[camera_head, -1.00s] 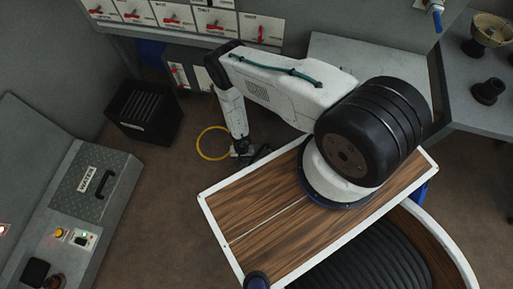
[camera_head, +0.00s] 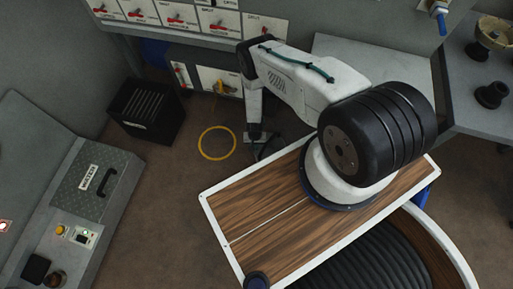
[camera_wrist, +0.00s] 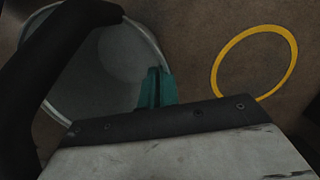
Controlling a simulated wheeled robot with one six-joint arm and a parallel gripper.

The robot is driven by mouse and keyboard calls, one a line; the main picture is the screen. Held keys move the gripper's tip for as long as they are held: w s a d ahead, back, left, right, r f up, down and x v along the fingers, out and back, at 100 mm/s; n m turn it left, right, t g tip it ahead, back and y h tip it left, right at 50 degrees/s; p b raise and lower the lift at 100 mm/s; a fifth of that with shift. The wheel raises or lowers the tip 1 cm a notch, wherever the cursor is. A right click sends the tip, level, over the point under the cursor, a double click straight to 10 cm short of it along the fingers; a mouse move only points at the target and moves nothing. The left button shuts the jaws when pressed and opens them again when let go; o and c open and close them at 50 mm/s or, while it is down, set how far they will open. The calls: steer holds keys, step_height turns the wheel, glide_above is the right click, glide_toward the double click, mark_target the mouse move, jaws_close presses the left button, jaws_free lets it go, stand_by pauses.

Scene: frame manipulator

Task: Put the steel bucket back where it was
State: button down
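The steel bucket (camera_wrist: 100,75) is a grey round vessel seen from above at the upper left of the wrist view. A dark curved part crosses its left side and hides some of it. My gripper's teal fingers (camera_wrist: 156,88) are close together and appear shut on the right part of the bucket's rim. In the head view my gripper (camera_head: 258,150) hangs low beyond the wooden top. The bucket cannot be made out clearly there. A yellow ring (camera_head: 203,131) lies on the brown floor left of my gripper, and it also shows in the wrist view (camera_wrist: 220,61), right of the bucket and apart from it.
A black slotted bin (camera_head: 147,110) stands at the left. A grey cabinet with a handle (camera_head: 85,200) is at the lower left. A wall panel with red switches (camera_head: 180,17) is at the back. Grey worktops are at the right. Floor around the ring is clear.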

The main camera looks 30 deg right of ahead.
steer(key=shift+w+d+f, duration=0.1)
steer(key=shift+d+f, duration=0.1)
steer(key=shift+f, duration=0.4)
steer(key=shift+w+d+f, duration=0.1)
steer(key=shift+d+f, duration=0.15)
steer(key=shift+f, duration=0.4)
steer(key=shift+w+d+f, duration=0.1)
steer(key=shift+d+f, duration=0.1)
steer(key=shift+f, duration=0.4)
steer(key=c, duration=1.6)
jaws_free()
steer(key=shift+c, duration=0.2)
step_height(320, 180, up, 12)
steer(key=w, duration=0.1)
steer(key=shift+d, duration=0.35)
steer(key=shift+w, duration=0.1)
